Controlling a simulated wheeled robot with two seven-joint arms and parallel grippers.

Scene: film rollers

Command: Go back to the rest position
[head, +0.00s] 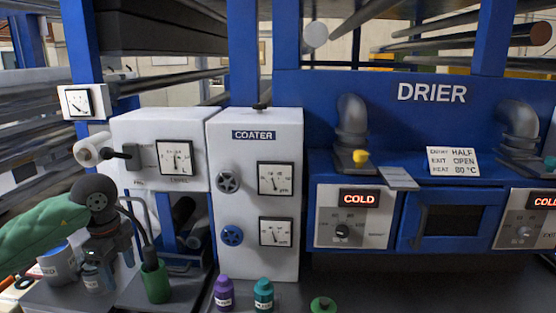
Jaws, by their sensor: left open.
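My left arm, in a green sleeve, comes in from the left in the head view. Its gripper (112,258) points down, open, at the lower left in front of the machine. A small labelled jar (94,280) shows just below and left of it; I cannot tell whether they touch. I see nothing held between the fingers. My right gripper is out of view.
A green cup (156,281) stands just right of the gripper. A purple bottle (223,293), a teal bottle (263,294) and a green-topped thing (323,305) line the front. The white coater cabinet (212,190) and blue drier (432,125) rise behind.

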